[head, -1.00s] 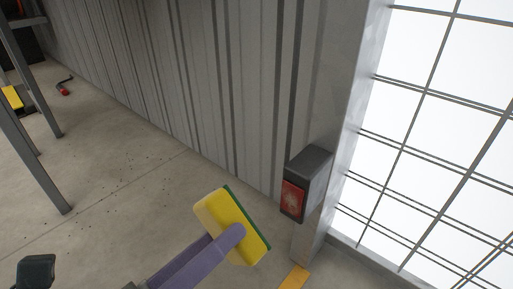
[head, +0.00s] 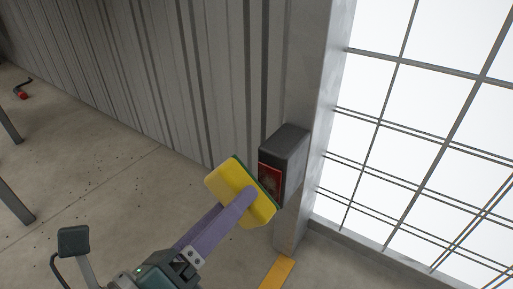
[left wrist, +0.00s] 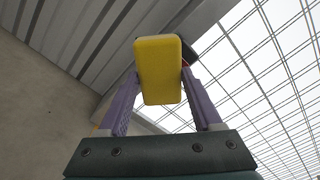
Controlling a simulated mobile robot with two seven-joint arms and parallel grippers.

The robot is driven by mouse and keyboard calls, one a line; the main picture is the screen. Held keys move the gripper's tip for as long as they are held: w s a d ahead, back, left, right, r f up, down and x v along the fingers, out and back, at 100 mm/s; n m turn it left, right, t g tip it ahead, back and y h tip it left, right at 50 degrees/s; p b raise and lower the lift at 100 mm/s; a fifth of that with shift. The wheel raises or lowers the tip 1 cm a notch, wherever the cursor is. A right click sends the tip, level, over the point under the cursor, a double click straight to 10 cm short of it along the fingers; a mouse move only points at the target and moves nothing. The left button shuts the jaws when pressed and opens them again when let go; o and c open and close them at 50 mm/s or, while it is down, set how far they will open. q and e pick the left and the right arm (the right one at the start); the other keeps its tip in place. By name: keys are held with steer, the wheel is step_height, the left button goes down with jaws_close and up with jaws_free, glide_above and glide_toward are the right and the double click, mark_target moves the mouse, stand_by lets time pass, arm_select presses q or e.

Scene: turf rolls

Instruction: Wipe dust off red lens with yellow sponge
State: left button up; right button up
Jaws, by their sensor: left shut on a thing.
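The yellow sponge (head: 229,180) has a green layer on its far side, which faces the lens. My left gripper (head: 246,197), with purple fingers, is shut on the sponge. The left wrist view shows the sponge (left wrist: 158,70) between the two fingers (left wrist: 158,84). The red lens (head: 271,180) is on the front of a dark box (head: 287,148) on the post, with pale dust on it. The sponge is right beside the lens and covers its lower left part in the head view. I cannot tell whether they touch. My right gripper is not in view.
The box is fixed to a grey metal post (head: 318,120) between a corrugated wall (head: 150,80) and a bright gridded window (head: 420,130). A yellow strip (head: 277,273) lies on the floor below. A red-ended object (head: 22,94) lies far left.

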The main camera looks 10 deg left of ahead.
mark_target(259, 218)
arm_select(q)
steer(key=shift+x, duration=1)
stand_by(0.6)
steer(key=shift+s+d+b, duration=0.15)
steer(key=shift+s+d, duration=0.1)
steer(key=shift+d, duration=0.4)
steer(key=shift+s+d+b, duration=0.15)
steer(key=shift+s+d, duration=0.15)
steer(key=shift+d, duration=0.3)
steer(key=shift+s+d+b, duration=0.15)
steer(key=shift+s+d, duration=0.1)
steer(key=shift+d, duration=0.4)
steer(key=shift+w, duration=0.15)
steer(key=shift+w+a, duration=0.35)
steer(key=shift+a, duration=0.6)
steer(key=shift+w+a, duration=0.3)
steer(key=shift+a, duration=0.65)
